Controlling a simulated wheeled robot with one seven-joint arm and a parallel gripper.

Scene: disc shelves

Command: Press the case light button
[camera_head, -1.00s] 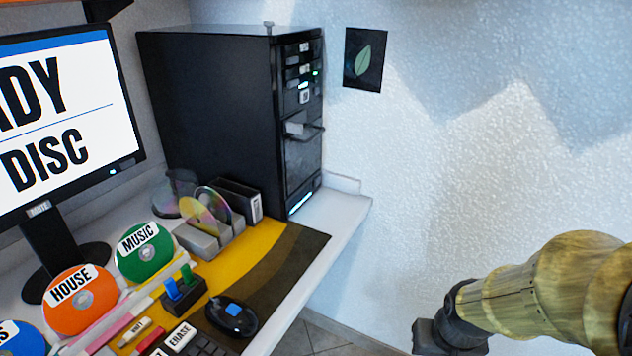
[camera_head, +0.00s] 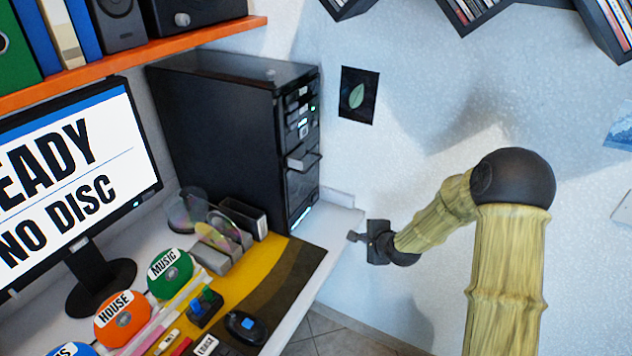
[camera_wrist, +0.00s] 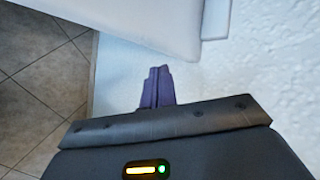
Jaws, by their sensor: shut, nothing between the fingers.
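The black computer tower (camera_head: 225,135) stands at the back of the desk, its narrow front panel facing right in the head view. Small labelled buttons and green lights (camera_head: 305,115) sit on the upper part of that panel. Their labels are too small to read, so I cannot tell which is the case light button. A drawer-like handle (camera_head: 304,161) sticks out below them. My gripper (camera_head: 353,236) is shut and empty, to the right of the tower and below the buttons, apart from it. In the wrist view its closed purple fingers (camera_wrist: 158,76) point toward the wall and desk edge.
The white desk edge (camera_head: 318,262) lies just left of my gripper; it also shows in the wrist view (camera_wrist: 140,22). The textured wall (camera_head: 420,110) is behind. A leaf picture (camera_head: 357,95) hangs right of the tower. An orange shelf (camera_head: 130,62) is at upper left.

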